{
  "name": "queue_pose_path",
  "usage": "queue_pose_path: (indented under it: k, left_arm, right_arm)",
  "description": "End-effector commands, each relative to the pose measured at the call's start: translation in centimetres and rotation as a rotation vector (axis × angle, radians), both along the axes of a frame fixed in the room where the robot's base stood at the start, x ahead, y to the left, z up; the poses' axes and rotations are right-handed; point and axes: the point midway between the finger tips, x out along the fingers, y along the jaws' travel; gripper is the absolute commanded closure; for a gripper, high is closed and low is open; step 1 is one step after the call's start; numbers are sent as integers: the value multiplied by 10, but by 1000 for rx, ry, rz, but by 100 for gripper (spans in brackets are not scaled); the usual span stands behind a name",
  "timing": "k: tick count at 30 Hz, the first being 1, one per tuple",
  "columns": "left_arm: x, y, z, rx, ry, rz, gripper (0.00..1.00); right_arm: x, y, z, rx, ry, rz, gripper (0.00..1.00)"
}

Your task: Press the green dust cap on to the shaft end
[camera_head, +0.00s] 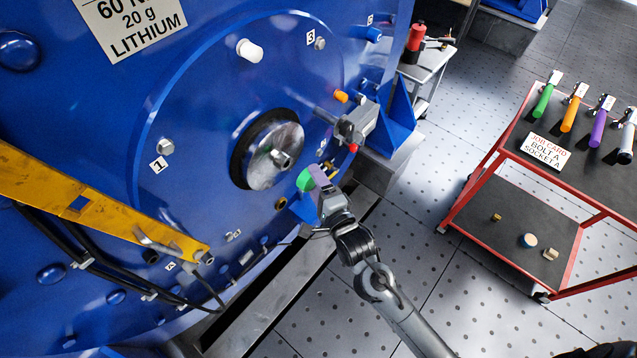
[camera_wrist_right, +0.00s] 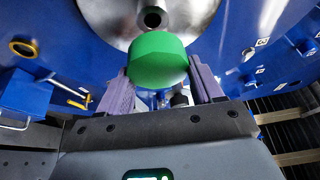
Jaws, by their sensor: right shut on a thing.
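The green dust cap (camera_head: 305,181) is held in my right gripper (camera_head: 318,182), just below and to the right of the shaft end in the head view. In the right wrist view the green cap (camera_wrist_right: 158,60) sits between the two purple fingers of the right gripper (camera_wrist_right: 155,85). The cap is apart from the shaft in the head view. My left gripper is not in view.
A yellow bar (camera_head: 95,200) crosses the motor face at left. Bolts numbered 1 and 3 sit around the shaft, with a grey fitting (camera_head: 357,125) at right. A red-framed cart (camera_head: 500,150) with coloured-handled tools and a job card stands at right. The floor between is clear.

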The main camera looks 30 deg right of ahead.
Motion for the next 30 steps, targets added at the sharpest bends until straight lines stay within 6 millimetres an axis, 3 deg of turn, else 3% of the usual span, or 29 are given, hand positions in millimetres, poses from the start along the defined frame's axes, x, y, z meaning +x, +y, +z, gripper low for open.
queue_pose_path:
  k: [15,30]
  left_arm:
    - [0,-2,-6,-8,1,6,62]
    - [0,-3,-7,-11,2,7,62]
  right_arm:
    - [37,16,-1,1,1,0,62]
    - [45,19,0,1,1,1,63]
